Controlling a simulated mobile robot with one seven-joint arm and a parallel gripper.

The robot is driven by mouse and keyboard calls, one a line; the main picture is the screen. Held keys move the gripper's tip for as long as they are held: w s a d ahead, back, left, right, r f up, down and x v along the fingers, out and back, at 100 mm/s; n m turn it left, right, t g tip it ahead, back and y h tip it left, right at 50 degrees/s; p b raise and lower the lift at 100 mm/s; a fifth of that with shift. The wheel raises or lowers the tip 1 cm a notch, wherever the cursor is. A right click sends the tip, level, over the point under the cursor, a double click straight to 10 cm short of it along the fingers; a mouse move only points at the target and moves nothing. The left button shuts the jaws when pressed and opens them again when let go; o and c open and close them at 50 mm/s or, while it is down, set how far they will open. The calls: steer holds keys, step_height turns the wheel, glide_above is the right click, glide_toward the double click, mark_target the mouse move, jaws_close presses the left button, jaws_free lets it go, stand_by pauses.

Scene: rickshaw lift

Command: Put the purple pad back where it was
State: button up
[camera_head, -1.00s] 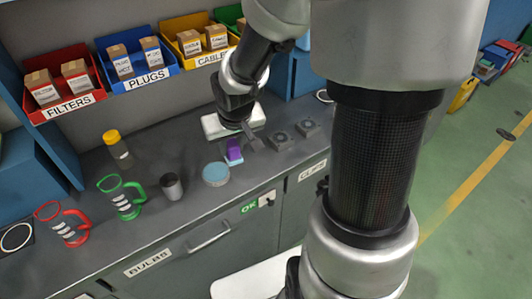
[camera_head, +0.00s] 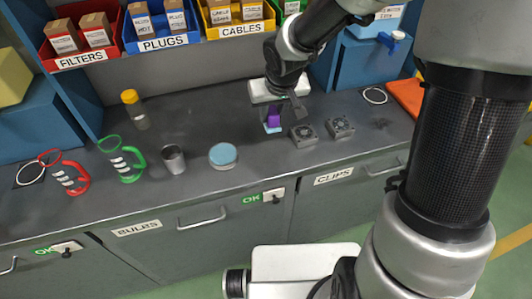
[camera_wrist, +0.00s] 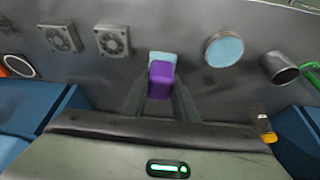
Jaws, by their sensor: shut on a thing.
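The purple pad (camera_head: 273,117) is a small purple block with a pale blue piece (camera_head: 272,129) at its lower end. My gripper (camera_wrist: 160,85) is shut on the purple pad (camera_wrist: 160,81), with one dark finger on each side. The pale blue piece also shows past the pad's far end in the wrist view (camera_wrist: 162,57). In the head view the pad is under my wrist, left of two grey fans and behind the round blue-topped disc (camera_head: 223,154). I cannot tell whether its lower end touches the worktop.
Two grey fans (camera_head: 304,135) stand close on the right. A metal cup (camera_head: 173,160), green-handled (camera_head: 122,160) and red-handled (camera_head: 66,174) items and a yellow-capped bottle (camera_head: 134,110) stand left. Labelled bins (camera_head: 240,28) line the back. Worktop (camera_head: 215,115) between bottle and pad is clear.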

steer(key=shift+n, duration=0.3)
steer(key=a+f, duration=0.1)
steer(key=f, duration=0.1)
steer(key=a+f+b, duration=0.1)
steer(key=f, duration=0.1)
steer(key=a+f, duration=0.1)
steer(key=f, duration=0.1)
steer(key=shift+w+f+b, duration=0.25)
steer(key=shift+w+b, duration=0.1)
steer(key=shift+d+f+b, duration=0.1)
steer(key=shift+f+b, duration=0.5)
steer(key=shift+f, duration=1.65)
steer(key=shift+f, duration=0.1)
steer(key=o, duration=1.1)
steer(key=shift+r, duration=0.35)
steer(key=p+v, duration=0.3)
steer(key=v, duration=0.8)
steer(key=shift+s+d+r, duration=0.2)
steer(key=shift+s, duration=0.05)
